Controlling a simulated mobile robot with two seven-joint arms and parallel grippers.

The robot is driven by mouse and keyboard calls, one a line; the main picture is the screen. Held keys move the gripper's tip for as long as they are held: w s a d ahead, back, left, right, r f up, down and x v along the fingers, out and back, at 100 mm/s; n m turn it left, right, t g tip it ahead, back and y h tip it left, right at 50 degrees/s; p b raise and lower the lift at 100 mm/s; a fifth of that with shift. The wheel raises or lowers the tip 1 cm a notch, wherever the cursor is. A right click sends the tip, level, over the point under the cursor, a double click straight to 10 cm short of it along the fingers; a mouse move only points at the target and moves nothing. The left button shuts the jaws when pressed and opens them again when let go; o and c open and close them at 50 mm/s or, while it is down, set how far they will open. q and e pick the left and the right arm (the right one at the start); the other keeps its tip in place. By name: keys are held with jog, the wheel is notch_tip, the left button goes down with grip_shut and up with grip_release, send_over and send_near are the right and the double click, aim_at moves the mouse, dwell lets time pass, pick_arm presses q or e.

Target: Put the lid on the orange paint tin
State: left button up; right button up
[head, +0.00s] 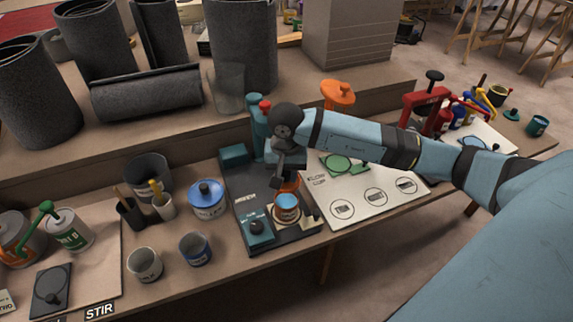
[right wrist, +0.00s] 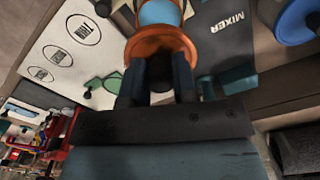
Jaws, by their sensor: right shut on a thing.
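My right gripper (head: 289,164) reaches in from the right and points down over the dark mixer base. It is shut on an orange lid (right wrist: 152,48), by what looks like its dark knob between the fingers. In the head view the lid (head: 289,184) shows only partly below the fingers. In the right wrist view the tin (right wrist: 160,12) shows just past the lid. Whether lid and tin touch is hard to tell. My left gripper is out of view.
The mixer (head: 245,198) has a teal column close behind my gripper. A blue-lidded tin (head: 207,199) and grey cups (head: 145,264) stand left. A white board (head: 370,188) with a green piece lies right. An orange knobbed object (head: 338,94) is on the ledge behind.

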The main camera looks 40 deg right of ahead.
jog(key=shift+f+b, duration=1.6)
jog(key=shift+f, duration=1.4)
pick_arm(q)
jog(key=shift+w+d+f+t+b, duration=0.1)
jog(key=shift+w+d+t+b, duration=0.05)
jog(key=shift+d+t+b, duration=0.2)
pick_arm(e)
jog(key=shift+f, duration=0.2)
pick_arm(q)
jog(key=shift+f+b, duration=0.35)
pick_arm(e)
jog(key=shift+s, duration=0.1)
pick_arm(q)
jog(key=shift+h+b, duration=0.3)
pick_arm(e)
jog(key=shift+f, duration=0.1)
